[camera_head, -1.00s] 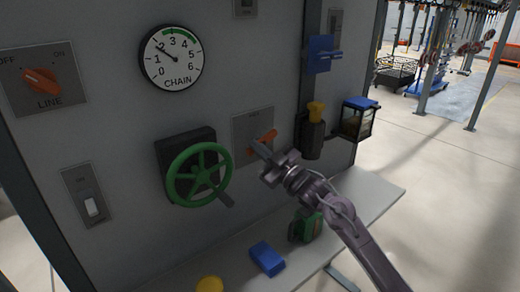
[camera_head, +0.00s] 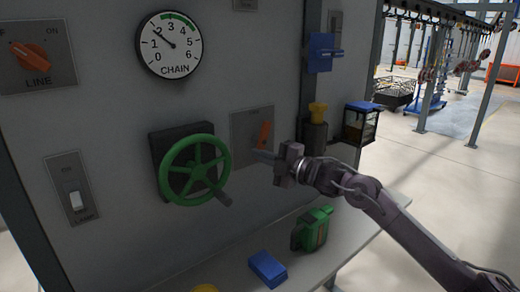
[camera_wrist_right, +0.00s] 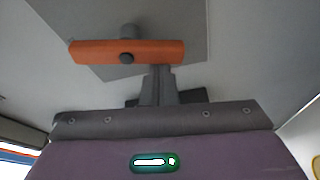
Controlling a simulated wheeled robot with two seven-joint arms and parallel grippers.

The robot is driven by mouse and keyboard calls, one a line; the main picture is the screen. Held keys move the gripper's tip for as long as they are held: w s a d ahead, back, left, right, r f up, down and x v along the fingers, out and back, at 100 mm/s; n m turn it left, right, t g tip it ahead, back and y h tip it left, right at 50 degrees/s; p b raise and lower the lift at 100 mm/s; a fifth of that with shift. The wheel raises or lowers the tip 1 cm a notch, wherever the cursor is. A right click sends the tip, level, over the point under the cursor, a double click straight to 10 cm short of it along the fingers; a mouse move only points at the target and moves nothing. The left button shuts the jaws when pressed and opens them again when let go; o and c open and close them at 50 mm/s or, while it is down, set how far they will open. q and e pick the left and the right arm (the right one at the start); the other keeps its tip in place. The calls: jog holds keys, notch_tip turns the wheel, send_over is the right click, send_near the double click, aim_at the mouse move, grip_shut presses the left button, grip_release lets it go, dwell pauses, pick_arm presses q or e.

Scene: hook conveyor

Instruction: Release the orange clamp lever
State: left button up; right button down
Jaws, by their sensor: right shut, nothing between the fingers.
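The orange clamp lever (camera_head: 264,134) is a short bar on a grey plate (camera_head: 242,128) on the panel, right of the green handwheel. It stands nearly upright in the head view. In the wrist view the lever (camera_wrist_right: 160,52) lies across the upper picture, with a dark pivot knob at its middle. My right gripper (camera_head: 260,155) is shut and empty, its tip just below the lever. In the wrist view its closed fingers (camera_wrist_right: 158,85) point up towards the lever's right half; I cannot tell whether they touch it. My left gripper is not in view.
The green handwheel (camera_head: 194,170) juts out left of my right gripper. A yellow-topped dark fixture (camera_head: 317,125) and a blue bracket (camera_head: 321,53) are at right. A shelf below holds a blue block (camera_head: 267,268) and a green object (camera_head: 313,229).

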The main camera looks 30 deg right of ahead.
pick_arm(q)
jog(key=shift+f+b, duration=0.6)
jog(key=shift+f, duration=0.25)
pick_arm(e)
jog(key=shift+d+f+n+g, duration=0.25)
jog(key=shift+d+n+g, duration=0.1)
jog(key=shift+n, duration=0.25)
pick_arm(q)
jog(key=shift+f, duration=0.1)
